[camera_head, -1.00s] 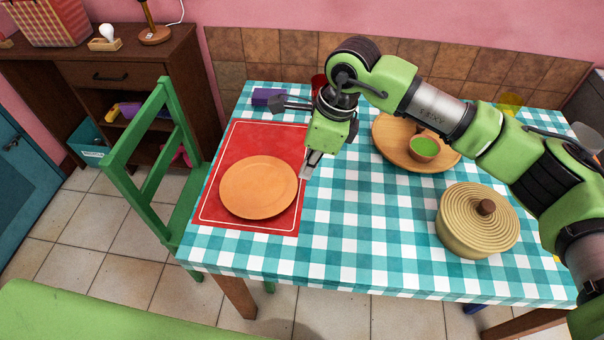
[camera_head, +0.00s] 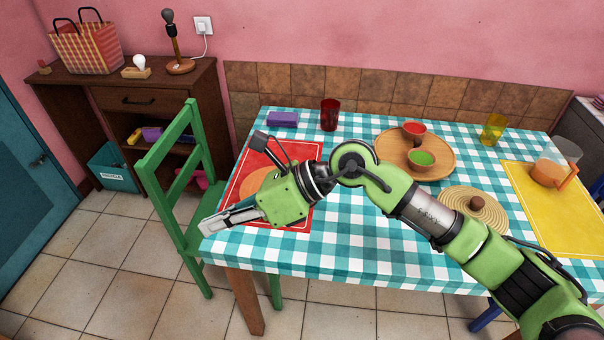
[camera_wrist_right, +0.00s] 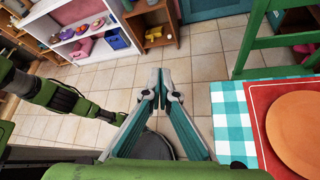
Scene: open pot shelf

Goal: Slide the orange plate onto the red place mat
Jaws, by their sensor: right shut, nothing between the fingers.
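The orange plate (camera_head: 257,182) lies flat on the red place mat (camera_head: 300,152) at the left end of the table. In the head view my right gripper covers much of the plate. In the right wrist view the plate (camera_wrist_right: 300,122) lies inside the part of the mat (camera_wrist_right: 264,98) that shows; its right side is cut off. My right gripper (camera_head: 208,225) is shut and empty. It points left, above and in front of the mat's near left corner. In the wrist view its fingertips (camera_wrist_right: 158,86) meet over the floor, apart from the plate. My left gripper is not in view.
A green chair (camera_head: 180,180) stands at the table's left end, close to my right gripper.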

